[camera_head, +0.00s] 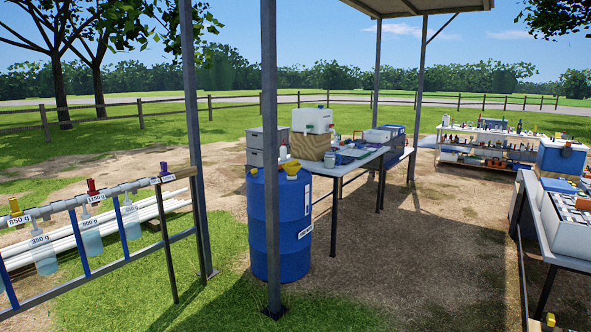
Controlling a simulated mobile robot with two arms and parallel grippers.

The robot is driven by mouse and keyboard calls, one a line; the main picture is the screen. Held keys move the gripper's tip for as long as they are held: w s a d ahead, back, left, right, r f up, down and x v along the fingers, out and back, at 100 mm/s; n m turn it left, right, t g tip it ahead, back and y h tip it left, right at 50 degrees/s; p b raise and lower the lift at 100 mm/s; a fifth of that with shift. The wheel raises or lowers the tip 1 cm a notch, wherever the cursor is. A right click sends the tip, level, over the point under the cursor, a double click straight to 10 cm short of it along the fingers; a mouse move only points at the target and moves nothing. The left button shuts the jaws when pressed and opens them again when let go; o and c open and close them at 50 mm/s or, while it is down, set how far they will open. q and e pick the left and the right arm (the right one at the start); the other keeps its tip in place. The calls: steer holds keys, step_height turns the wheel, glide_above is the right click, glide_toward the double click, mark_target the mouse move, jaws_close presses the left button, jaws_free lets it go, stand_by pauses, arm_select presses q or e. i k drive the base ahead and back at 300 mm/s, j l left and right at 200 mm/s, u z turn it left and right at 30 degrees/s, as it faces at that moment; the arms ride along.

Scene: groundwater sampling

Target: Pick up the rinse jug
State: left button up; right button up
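I cannot tell for sure which thing is the rinse jug. A large white jug-like container (312,121) stands at the back of the middle table (362,158), above or behind a tan box (309,146). Its label is too small to read. A small white bottle (283,153) and a yellow funnel (291,168) sit on top of the blue drum (288,222). Neither of my grippers shows in the head view.
A rail with hanging weighted bags (91,238) is at the left. Another table (542,232) with crates is at the right. The dirt between the tables is clear.

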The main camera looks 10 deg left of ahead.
mark_target(330, 157)
steer(key=i+z, duration=0.2)
steer(key=i, duration=1.85)
steer(key=i+l, duration=0.1)
steer(key=i, duration=1.05)
steer(key=i+u, duration=0.1)
steer(key=i, duration=1.1)
steer(key=i+l, duration=0.2)
steer(key=i, duration=0.95)
